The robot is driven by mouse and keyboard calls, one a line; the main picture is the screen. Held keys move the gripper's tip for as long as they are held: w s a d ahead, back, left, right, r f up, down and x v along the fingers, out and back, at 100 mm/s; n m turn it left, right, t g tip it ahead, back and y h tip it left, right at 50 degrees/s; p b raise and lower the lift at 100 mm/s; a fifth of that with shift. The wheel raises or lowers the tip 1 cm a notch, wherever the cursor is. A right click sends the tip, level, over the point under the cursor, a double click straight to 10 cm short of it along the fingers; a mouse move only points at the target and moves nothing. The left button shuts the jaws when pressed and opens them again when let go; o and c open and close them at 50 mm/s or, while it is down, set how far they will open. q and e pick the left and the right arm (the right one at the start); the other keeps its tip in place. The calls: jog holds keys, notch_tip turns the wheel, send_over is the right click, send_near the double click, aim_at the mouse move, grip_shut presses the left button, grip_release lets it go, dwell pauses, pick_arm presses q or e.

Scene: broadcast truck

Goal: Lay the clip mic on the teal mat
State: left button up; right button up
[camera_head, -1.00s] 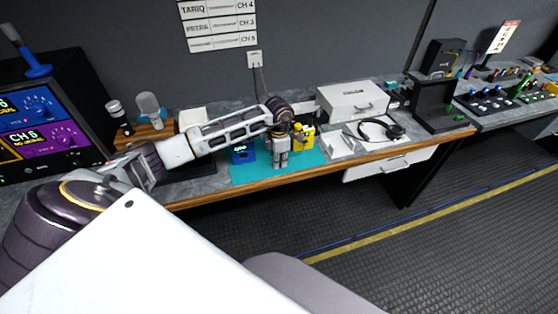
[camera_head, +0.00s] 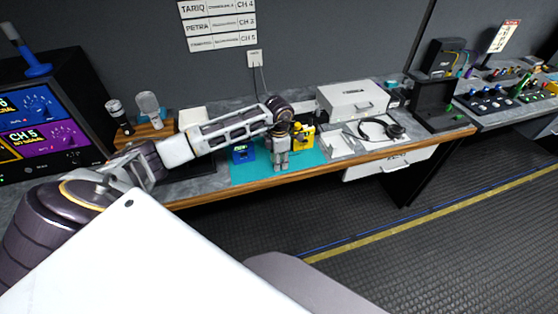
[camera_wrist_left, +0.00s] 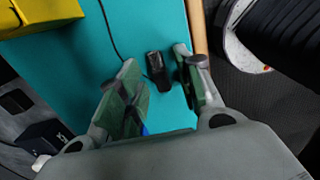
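My left gripper (camera_head: 280,167) is over the teal mat (camera_head: 243,176) on the workbench, pointing down. In the left wrist view its two fingers (camera_wrist_left: 160,72) are apart. The small black clip mic (camera_wrist_left: 157,70) shows between the fingertips, with a gap on both sides. It appears to rest on the teal mat (camera_wrist_left: 60,75); a thin black cable (camera_wrist_left: 107,28) runs across the mat near it. I cannot make out the mic in the head view. My right gripper is not in view.
A yellow device (camera_head: 303,138) and a blue device (camera_head: 243,153) stand on the mat beside the gripper. A headset (camera_head: 382,129), a light grey case (camera_head: 352,101) and a white tray (camera_head: 340,146) are to the right. The wooden bench edge (camera_head: 215,195) is close in front.

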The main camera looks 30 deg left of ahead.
pick_arm(q)
notch_tip(320, 180, up, 12)
jog(key=b, duration=0.1)
jog(key=shift+b, duration=0.4)
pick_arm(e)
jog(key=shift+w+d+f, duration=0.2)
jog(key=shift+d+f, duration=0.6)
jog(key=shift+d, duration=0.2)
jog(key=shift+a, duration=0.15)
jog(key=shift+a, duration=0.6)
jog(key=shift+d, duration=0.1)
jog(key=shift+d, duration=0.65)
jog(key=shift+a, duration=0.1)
